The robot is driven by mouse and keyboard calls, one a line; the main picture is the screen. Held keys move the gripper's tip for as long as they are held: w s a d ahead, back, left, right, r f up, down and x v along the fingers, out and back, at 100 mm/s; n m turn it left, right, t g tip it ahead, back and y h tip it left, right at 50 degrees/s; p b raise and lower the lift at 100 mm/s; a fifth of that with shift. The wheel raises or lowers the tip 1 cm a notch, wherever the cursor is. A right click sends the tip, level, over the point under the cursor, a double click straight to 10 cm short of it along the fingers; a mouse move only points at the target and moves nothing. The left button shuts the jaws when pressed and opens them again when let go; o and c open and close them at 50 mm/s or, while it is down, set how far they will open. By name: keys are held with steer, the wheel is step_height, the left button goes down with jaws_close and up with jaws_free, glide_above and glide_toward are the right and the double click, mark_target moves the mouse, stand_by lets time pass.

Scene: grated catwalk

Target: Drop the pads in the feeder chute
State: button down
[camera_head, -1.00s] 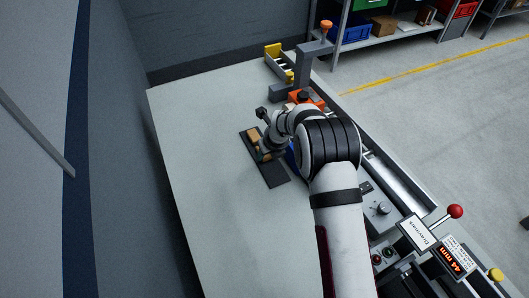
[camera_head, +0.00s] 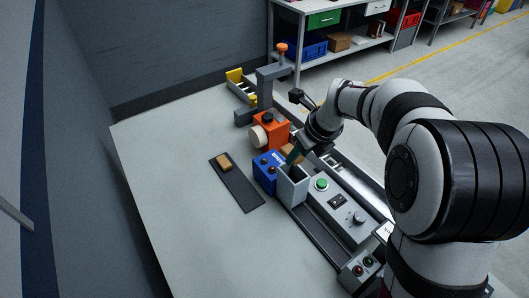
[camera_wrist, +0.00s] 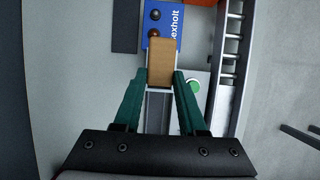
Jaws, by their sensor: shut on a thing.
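One tan pad (camera_head: 224,162) lies on the dark mat (camera_head: 240,190) on the bench. My gripper (camera_head: 294,156) is shut on another tan pad (camera_wrist: 162,62), held between its green fingers. In the wrist view my gripper (camera_wrist: 162,78) has this pad at its fingertips. The feeder chute (camera_head: 294,192) is a grey, open-topped box beside the blue unit (camera_head: 267,174). The held pad is above or close to the chute mouth; its exact height is unclear. The chute's grey walls (camera_wrist: 156,112) show below the pad in the wrist view, and its inside is mostly hidden.
An orange device (camera_head: 268,133) stands just behind the blue unit. A panel with a green button (camera_head: 321,184) is right of the chute. The bench's left side is clear.

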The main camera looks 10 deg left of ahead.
steer(key=shift+s+d+r, duration=0.1)
steer(key=shift+s+d, duration=0.2)
steer(key=shift+d, duration=0.15)
steer(key=shift+f, duration=2.2)
steer(key=shift+c, duration=1.9)
jaws_free()
steer(key=shift+o, duration=0.2)
steer(key=o, duration=0.3)
steer(key=shift+o, duration=0.2)
